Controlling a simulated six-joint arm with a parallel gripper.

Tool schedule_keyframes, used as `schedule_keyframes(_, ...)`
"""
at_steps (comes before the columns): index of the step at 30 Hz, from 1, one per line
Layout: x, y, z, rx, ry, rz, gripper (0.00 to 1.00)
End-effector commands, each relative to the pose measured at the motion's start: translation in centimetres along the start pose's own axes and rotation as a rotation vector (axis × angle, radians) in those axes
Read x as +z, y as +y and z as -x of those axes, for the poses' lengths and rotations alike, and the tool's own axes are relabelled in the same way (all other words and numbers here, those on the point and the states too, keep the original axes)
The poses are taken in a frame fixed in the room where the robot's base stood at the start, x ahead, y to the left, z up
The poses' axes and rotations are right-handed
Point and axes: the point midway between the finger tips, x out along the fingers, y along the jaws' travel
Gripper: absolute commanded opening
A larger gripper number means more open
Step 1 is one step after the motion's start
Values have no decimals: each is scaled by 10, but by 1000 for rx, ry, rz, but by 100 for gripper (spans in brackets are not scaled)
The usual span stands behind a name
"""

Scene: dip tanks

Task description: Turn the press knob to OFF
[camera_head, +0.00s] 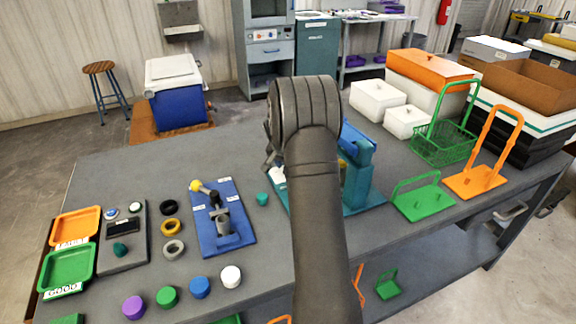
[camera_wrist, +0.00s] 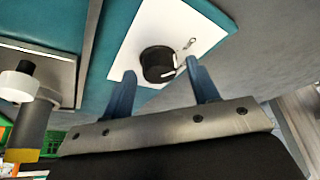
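The press (camera_head: 358,185) is a teal machine standing behind my arm in the head view. In the wrist view a round black knob (camera_wrist: 158,64) with a white pointer mark sits on a white plate (camera_wrist: 185,22) on a teal surface. Small dark marking shows on the plate to the right of the knob; I cannot read it. My gripper (camera_wrist: 160,68) is open, its two blue fingers one on each side of the knob's near part, with gaps visible. I cannot tell whether the fingertips reach the knob in depth. My arm hides the knob in the head view.
A blue board with a yellow-balled lever (camera_head: 208,198) lies left of the press. A small teal cup (camera_head: 262,199) stands between them. A green holder (camera_head: 423,200) and an orange holder (camera_head: 476,181) stand to the right. In the wrist view a metal post (camera_wrist: 30,125) is at left.

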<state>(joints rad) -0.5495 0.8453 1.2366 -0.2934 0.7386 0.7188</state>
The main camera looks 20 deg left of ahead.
Motion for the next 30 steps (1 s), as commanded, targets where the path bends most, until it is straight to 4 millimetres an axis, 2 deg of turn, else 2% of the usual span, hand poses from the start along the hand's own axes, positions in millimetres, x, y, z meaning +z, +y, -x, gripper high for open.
schedule_keyframes(9, 0, 0, 2, 0, 0, -1, 56)
schedule_keyframes(14, -1, 0, 17, -1, 2, -1, 56)
schedule_keyframes(30, -1, 0, 140, -2, 3, -2, 56)
